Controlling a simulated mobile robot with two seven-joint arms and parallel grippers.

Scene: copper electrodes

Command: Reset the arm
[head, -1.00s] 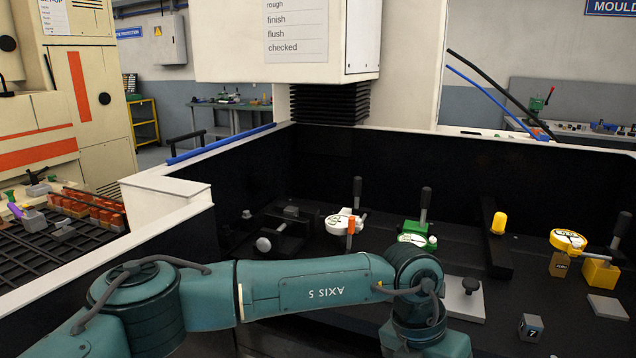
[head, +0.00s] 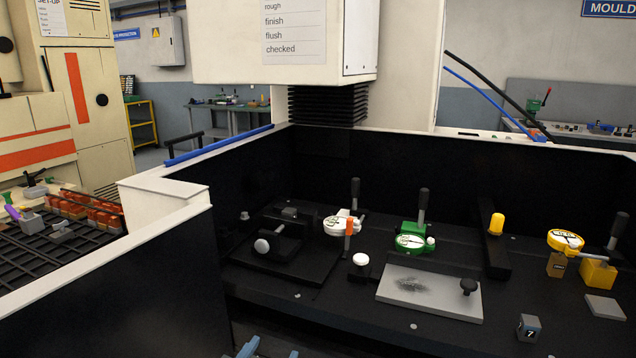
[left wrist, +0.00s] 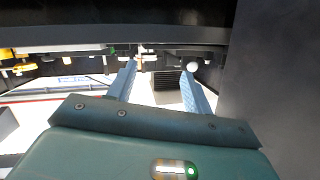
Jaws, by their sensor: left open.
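Only the blue-grey fingertips of my left gripper (head: 270,352) show at the bottom edge of the head view. In the left wrist view, the two fingers of my left gripper (left wrist: 158,70) stand apart with nothing between them. The rest of the left arm is out of the head view. The gripper is in front of the black machine tank (head: 130,275), near its front wall. My right gripper is in neither view.
On the black bed are a grey plate (head: 420,290) with a dark smudge and black knob, a white dial (head: 338,227), a green dial gauge (head: 410,243), a yellow gauge (head: 565,240) and a block marked 7 (head: 528,327). An electrode rack (head: 75,235) stands left.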

